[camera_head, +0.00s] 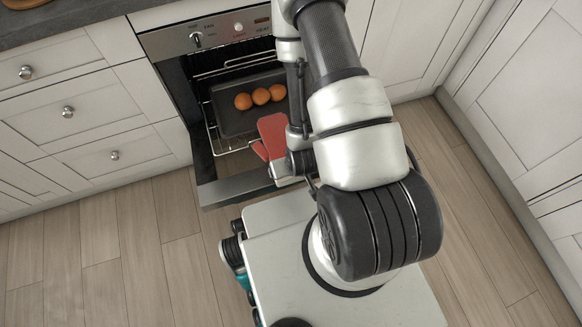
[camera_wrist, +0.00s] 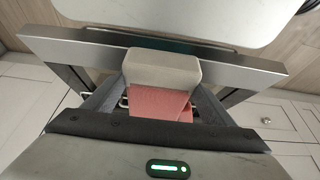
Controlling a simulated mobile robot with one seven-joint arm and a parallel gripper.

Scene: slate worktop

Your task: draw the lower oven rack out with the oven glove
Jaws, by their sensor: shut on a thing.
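The oven glove (camera_head: 272,135) is red with a pale cuff; in the wrist view its red part (camera_wrist: 158,104) and cuff (camera_wrist: 162,68) lie between the two fingers. My gripper (camera_wrist: 155,92) is shut on it. In the head view my arm hides most of the gripper, and the glove stands just right of the rack's front corner. The lower oven rack (camera_head: 235,149) is a wire rack whose front reaches out over the lowered oven door (camera_head: 238,189). A dark tray (camera_head: 240,122) with three orange-brown round things (camera_head: 261,97) sits on it. I cannot tell whether the glove touches the rack.
Wire bars of an upper rack (camera_head: 235,64) show inside the oven. White drawers (camera_head: 68,112) stand to the left and white cupboards (camera_head: 535,80) to the right. The wood floor (camera_head: 120,255) at left is clear. The door's edge (camera_wrist: 230,71) crosses the wrist view.

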